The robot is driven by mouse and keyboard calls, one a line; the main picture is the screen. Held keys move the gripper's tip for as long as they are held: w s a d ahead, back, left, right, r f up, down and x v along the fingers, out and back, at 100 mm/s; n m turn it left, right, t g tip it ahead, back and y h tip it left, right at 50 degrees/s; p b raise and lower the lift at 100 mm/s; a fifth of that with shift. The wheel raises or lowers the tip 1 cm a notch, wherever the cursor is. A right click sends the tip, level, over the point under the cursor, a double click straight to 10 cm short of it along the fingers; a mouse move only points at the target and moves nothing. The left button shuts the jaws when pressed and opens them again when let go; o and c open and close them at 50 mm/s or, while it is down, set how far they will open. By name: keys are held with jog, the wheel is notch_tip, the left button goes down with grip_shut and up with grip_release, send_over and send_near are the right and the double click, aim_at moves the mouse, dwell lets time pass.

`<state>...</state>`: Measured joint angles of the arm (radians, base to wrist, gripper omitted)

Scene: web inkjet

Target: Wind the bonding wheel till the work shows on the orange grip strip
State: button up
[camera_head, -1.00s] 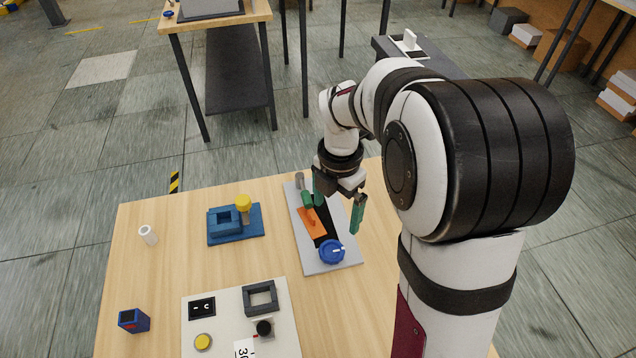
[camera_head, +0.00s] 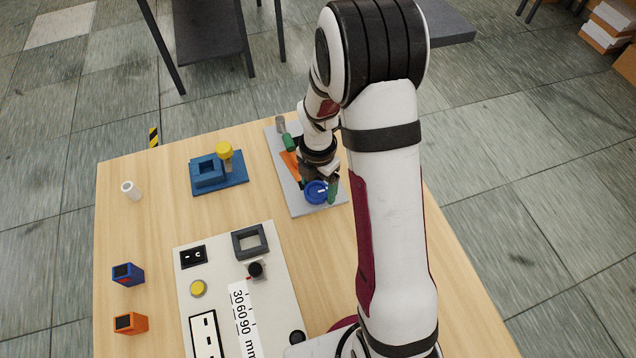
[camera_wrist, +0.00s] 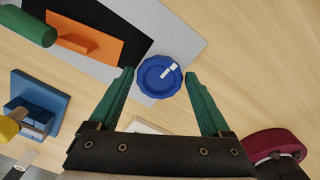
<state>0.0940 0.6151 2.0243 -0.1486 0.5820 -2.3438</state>
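The blue wheel (camera_head: 316,191) with a white pointer mark sits at the near end of a grey plate (camera_head: 284,172); the wrist view shows it whole (camera_wrist: 153,76). The orange grip strip (camera_wrist: 85,38), with a raised orange tab, lies on a black band (camera_wrist: 110,15) beside the wheel. In the head view my arm partly hides the orange strip (camera_head: 290,163). A green roller (camera_wrist: 28,25) is at the strip's far end. My gripper (camera_wrist: 159,74) is open, its green fingers on either side of the wheel. I cannot tell whether they touch it. No work is clearly seen on the strip.
A blue fixture (camera_head: 208,172) with a yellow knob stands left of the plate. A control panel (camera_head: 220,262) with switches and a grey frame is nearer. A white cylinder (camera_head: 131,190), blue block (camera_head: 128,274) and orange block (camera_head: 131,323) stand at the left. Bare wood lies between.

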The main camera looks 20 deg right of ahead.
jog(key=c, duration=1)
jog(key=shift+m, duration=0.3)
